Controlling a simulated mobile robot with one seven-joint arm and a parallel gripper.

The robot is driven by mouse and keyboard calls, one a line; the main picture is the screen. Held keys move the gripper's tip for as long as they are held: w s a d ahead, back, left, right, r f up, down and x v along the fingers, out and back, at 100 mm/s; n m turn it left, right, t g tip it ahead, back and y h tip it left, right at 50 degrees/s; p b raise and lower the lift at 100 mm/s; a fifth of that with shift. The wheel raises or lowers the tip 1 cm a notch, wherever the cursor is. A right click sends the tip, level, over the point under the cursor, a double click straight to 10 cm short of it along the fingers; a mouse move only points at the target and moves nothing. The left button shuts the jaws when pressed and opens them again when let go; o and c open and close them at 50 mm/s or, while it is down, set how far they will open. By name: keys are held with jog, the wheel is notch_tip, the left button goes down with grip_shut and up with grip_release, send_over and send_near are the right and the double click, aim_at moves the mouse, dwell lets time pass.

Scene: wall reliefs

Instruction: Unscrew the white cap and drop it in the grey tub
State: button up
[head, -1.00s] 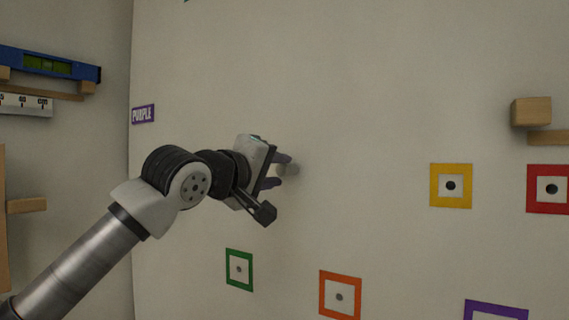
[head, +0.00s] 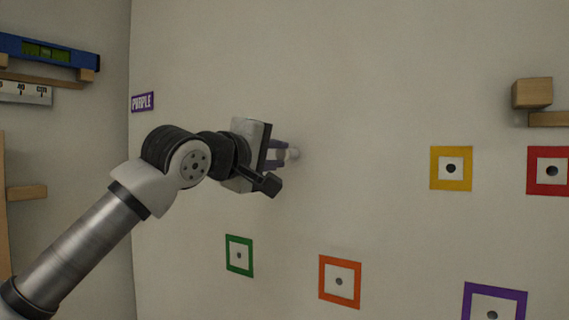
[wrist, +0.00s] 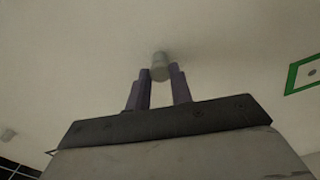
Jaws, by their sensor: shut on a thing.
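The white cap (wrist: 160,66) is a small pale cylinder on the wall in the wrist view. My gripper (wrist: 161,73) has its two purple-grey fingers on either side of the cap, shut on it. In the head view the cap (head: 294,154) shows just past the fingertips of my gripper (head: 286,154), close against the pale wall. What lies under the cap is hidden. The grey tub is not in view.
Square frames in green (head: 239,255), orange (head: 340,281), yellow (head: 451,168), red (head: 550,170) and purple (head: 495,300) are on the wall. A wooden block (head: 531,93) juts out at right. A blue level (head: 48,54) is on the left wall.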

jog(key=shift+n, duration=0.9)
jog(key=shift+f+n+b, duration=0.2)
jog(key=shift+n+b, duration=0.75)
jog(key=shift+n, duration=0.25)
jog(key=shift+r+n+b, duration=0.2)
jog(key=shift+n+b, duration=0.2)
jog(key=shift+n, duration=1)
jog(key=shift+f+n+b, duration=0.15)
jog(key=shift+n+b, duration=0.6)
jog(key=shift+n, duration=0.45)
jog(key=shift+r+n+b, duration=0.2)
jog(key=shift+n+b, duration=0.15)
jog(key=shift+n, duration=1.05)
